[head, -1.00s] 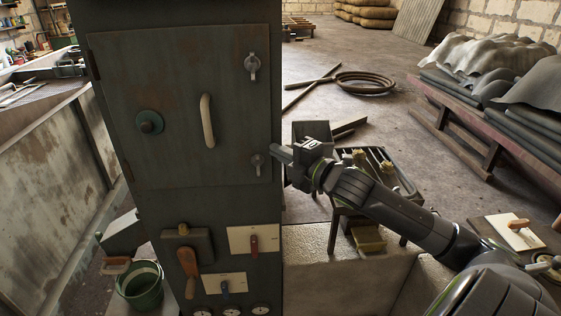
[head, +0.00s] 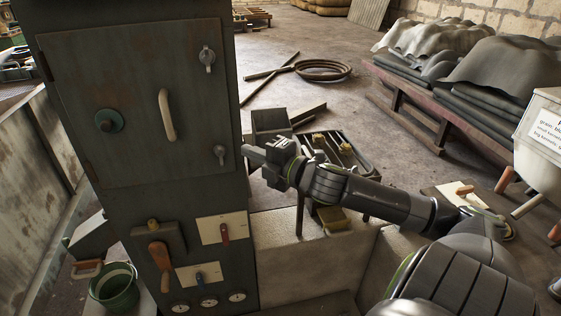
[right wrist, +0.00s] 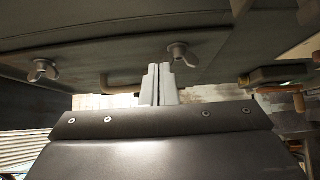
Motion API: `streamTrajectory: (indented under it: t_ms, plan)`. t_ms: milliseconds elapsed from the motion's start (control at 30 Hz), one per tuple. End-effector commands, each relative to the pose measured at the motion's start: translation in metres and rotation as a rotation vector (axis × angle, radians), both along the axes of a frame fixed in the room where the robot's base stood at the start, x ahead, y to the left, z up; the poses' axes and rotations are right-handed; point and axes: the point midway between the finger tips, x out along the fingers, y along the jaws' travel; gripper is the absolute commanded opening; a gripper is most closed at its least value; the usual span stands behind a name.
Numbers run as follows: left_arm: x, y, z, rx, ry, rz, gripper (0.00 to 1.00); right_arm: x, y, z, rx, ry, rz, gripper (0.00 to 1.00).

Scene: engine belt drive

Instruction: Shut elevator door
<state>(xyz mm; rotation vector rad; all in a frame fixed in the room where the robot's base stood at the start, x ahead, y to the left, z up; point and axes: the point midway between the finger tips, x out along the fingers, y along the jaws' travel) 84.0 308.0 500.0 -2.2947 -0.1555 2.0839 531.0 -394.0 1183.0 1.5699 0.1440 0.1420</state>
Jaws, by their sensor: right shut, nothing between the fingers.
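The elevator door (head: 140,75) is a dark green metal panel on the tall cabinet (head: 200,195). It looks flush with the front in the head view; a small gap would be hard to tell. It has a pale upright handle (head: 167,114), an upper grey wing latch (head: 207,58) and a lower one (head: 220,153) near its right edge. My right gripper (head: 247,152) is shut and empty, just right of the lower latch. In the right wrist view its fingers (right wrist: 160,84) are together close to a wing latch (right wrist: 181,54). My left gripper is not in view.
Below the door are an orange-handled lever (head: 159,257), switch plates (head: 221,229) and gauges. A green bucket (head: 115,289) stands lower left. A tool tray (head: 337,152) sits behind my right arm. A coiled hose (head: 323,70) lies on open floor; a rack of sheets (head: 455,70) is at right.

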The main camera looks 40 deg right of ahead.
Motion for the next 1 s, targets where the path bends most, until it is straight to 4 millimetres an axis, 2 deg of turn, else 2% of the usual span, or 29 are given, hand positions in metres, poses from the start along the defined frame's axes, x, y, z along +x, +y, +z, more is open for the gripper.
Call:
streamTrajectory:
  t_ms: [100,167,467,1000]
  plan:
    - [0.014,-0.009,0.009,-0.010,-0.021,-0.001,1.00,-0.008,-0.003,0.002,-0.002,0.002,-0.005,0.00]
    - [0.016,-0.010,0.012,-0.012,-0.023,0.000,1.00,-0.012,-0.004,0.002,-0.001,0.002,-0.005,0.00]
    - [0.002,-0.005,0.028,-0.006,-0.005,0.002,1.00,-0.031,-0.008,0.003,0.000,0.001,-0.004,0.00]
    - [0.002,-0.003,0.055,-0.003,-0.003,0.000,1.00,-0.061,-0.015,0.002,-0.001,0.001,-0.005,0.00]
